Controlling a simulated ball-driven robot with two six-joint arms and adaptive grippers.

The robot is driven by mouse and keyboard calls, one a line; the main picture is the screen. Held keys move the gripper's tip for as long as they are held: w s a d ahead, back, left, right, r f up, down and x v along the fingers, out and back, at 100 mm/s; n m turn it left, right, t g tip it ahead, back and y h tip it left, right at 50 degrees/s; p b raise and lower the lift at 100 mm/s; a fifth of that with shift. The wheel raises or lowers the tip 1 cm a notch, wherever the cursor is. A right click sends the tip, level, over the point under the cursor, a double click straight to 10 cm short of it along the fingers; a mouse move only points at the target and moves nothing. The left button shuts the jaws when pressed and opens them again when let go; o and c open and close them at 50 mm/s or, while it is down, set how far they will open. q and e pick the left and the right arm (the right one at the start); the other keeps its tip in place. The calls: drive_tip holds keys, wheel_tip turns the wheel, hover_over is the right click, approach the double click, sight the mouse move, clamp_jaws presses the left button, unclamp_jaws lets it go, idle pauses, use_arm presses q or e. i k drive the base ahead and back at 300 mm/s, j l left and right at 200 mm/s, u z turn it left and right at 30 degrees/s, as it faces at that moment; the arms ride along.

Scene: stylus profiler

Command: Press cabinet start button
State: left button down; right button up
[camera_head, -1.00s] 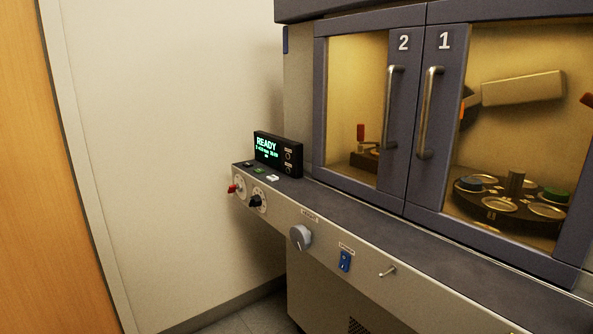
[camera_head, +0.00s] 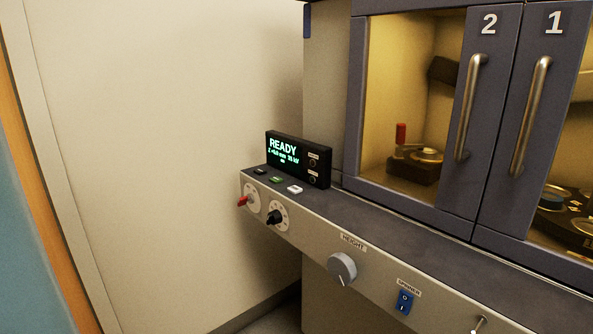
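The cabinet (camera_head: 325,80) stands at the right with a ledge and a sloped front control panel. On the ledge's left end are a black button (camera_head: 260,171), a green button (camera_head: 277,179) and a white button (camera_head: 294,189). Their labels are too small to read, so I cannot tell which is start. Just behind them a black display (camera_head: 298,160) shows "READY" in green letters. Neither of my grippers is in view.
The panel carries a red-handled dial (camera_head: 243,201), a black-knobbed dial (camera_head: 274,217), a grey HEIGHT knob (camera_head: 342,267) and a blue SPINNER switch (camera_head: 404,302). Glass doors 2 (camera_head: 465,100) and 1 (camera_head: 525,120) are shut. A bare wall (camera_head: 170,130) stands at the left.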

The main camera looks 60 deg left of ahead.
sight(276, 179)
drive_tip(key=j, duration=0.6)
drive_tip(key=k+j+z, duration=0.1)
drive_tip(key=j, duration=1.15)
drive_tip(key=k+j+z, duration=0.15)
drive_tip(key=j, duration=0.5)
